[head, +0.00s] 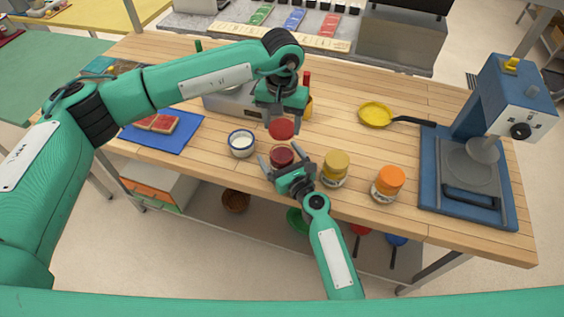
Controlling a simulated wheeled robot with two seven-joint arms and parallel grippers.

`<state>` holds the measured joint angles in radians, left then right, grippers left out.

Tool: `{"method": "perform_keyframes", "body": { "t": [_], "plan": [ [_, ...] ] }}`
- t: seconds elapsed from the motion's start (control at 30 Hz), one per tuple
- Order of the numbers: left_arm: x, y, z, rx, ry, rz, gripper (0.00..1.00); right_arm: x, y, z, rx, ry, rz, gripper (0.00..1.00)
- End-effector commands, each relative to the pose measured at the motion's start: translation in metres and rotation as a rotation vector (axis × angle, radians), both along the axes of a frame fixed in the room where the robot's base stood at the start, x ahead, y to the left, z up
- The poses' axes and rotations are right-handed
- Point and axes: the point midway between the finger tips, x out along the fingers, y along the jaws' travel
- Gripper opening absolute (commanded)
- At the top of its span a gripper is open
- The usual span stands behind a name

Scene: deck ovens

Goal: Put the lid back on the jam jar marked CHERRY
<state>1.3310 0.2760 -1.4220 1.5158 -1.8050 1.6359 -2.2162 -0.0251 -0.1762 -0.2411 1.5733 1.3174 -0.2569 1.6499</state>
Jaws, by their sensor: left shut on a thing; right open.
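A red lid (281,131) is held by my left gripper (281,122), which is shut on it from above. The lid hangs above a jar of dark red jam (282,156) with no lid on, and they look apart. My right gripper (285,166) is open, with its fingers on either side of this jar at the table's front; I cannot tell whether they touch it. A jar with a mustard-yellow lid (335,168) and a jar with an orange lid (388,183) stand to the right. The jar markings are not readable here.
A blue mat (178,138) with bread slices lies further left. A yellow pan (375,115) and a blue press (465,205) are to the right. The table between pan and jars is clear.

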Motion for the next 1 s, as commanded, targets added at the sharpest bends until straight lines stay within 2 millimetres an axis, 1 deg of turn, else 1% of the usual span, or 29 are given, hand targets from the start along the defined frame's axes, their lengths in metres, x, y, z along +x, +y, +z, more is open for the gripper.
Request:
{"method": "perform_keyframes", "body": {
  "t": [0.1,0.37,0.4,0.47,0.5,0.57,0.6,0.67,0.7,0.77,0.87,1.0],
  "plan": [
    [0.0,0.0,0.0,0.0,0.0,0.0,0.34,0.003,0.002,0.0,0.0,0.0,0.0,0.9],
    [0.0,0.0,0.0,0.0,0.0,0.0,0.34,0.003,0.002,0.0,0.0,0.0,0.0,0.9],
    [0.0,0.0,0.0,0.0,0.0,0.0,0.34,0.003,0.002,0.0,0.0,0.0,0.0,0.83],
    [0.0,0.0,0.0,0.0,0.0,0.0,0.34,0.003,0.002,0.0,0.0,0.0,0.0,0.71],
    [0.0,0.0,0.0,0.0,0.0,0.0,0.34,0.003,0.002,0.0,0.0,0.0,0.0,0.63],
    [0.0,0.0,0.0,0.0,0.0,0.0,0.34,0.003,0.002,0.0,0.0,0.0,0.0,0.51],
    [0.0,0.0,0.0,0.0,0.0,0.0,0.34,0.003,0.002,0.0,0.0,0.0,0.0,0.43],
    [0.0,0.0,0.0,0.0,0.0,0.0,0.34,0.003,0.002,0.0,0.0,0.0,0.0,0.32],
    [0.0,0.0,0.0,0.0,0.0,0.0,0.34,0.003,0.002,0.0,0.0,0.0,0.0,0.24],
    [0.0,0.0,0.0,0.0,0.0,0.0,0.34,0.003,0.002,0.0,0.0,0.0,0.0,0.24],
    [0.0,0.0,-0.006,0.001,0.001,0.0,0.34,0.003,0.002,0.0,0.0,0.0,0.0,0.24],
    [-0.001,0.0,-0.026,0.002,0.002,0.0,0.34,0.003,0.002,0.0,0.0,0.0,0.0,0.24]
  ]
}}
